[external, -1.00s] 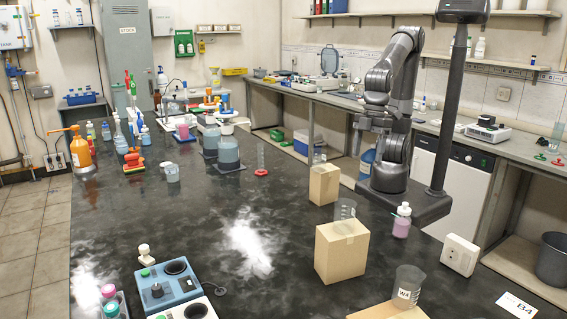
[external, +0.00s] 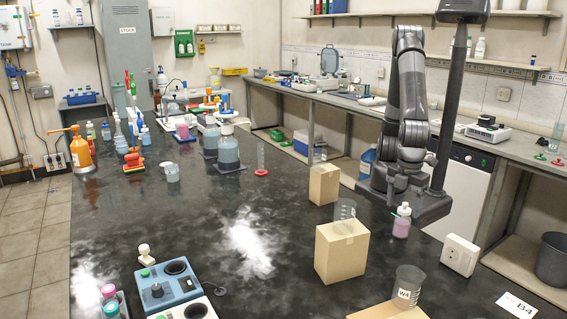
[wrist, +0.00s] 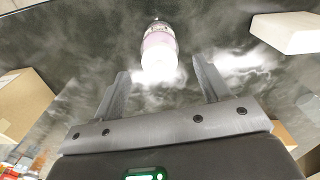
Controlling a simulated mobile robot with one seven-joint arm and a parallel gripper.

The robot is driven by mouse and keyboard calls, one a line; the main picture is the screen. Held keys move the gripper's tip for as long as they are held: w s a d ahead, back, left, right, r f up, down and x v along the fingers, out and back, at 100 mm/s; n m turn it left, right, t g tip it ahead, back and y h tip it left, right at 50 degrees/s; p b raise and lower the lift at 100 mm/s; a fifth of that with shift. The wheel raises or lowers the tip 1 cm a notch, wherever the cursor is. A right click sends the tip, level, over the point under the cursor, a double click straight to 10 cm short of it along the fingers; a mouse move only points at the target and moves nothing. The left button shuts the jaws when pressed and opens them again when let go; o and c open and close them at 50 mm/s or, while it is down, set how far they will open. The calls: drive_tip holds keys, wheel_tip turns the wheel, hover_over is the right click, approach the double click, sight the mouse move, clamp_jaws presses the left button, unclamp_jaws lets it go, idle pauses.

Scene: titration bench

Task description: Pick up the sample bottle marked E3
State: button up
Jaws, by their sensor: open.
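A small white-capped bottle with pink liquid (external: 402,222) stands upright on the dark bench, just below and to the right of my gripper in the external view. In the wrist view the same bottle (wrist: 159,52) lies ahead of my gripper (wrist: 161,70), roughly centred between the two fingers. The fingers are apart with nothing held between them. No E3 mark can be read on the bottle in either view. Several other small bottles (external: 106,131) stand at the far left of the bench, their marks too small to read.
Cardboard boxes (external: 341,252) with beakers stand left of the bottle. A second box (external: 323,186) is farther back. The bench middle (external: 200,215) is clear.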

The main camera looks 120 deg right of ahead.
sight(402, 223)
drive_tip(key=f, duration=0.5)
drive_tip(key=shift+s+f, duration=0.1)
drive_tip(key=shift+s, duration=0.3)
drive_tip(key=c, duration=1.2)
drive_tip(key=shift+o, duration=0.2)
